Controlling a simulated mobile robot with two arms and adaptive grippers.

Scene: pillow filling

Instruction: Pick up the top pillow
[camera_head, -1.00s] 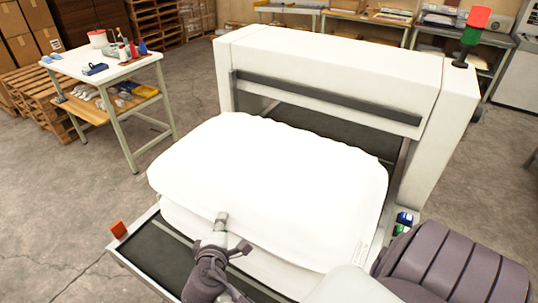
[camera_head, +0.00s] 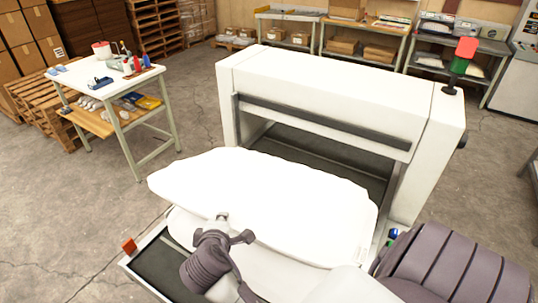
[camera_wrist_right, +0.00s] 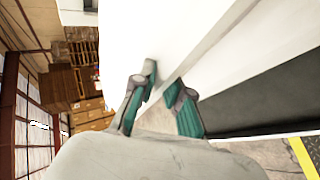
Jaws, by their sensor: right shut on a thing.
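The top pillow (camera_head: 265,190) is plain white and plump, and lies over a second white pillow (camera_head: 285,262) in the head view. My right gripper (camera_head: 232,226) is at the near edge of the top pillow, shut on that edge. In the right wrist view, the fingers (camera_wrist_right: 161,84) pinch the rim of the white pillow (camera_wrist_right: 205,35), which fills much of the upper middle. The lower pillow is partly hidden by the top one and my right arm. My left gripper is not in view.
The pillows lie on a dark conveyor bed (camera_head: 150,263) before a large white machine (camera_head: 310,93) with a dark opening. A worktable (camera_head: 83,77) with tools stands at left, with clear floor between.

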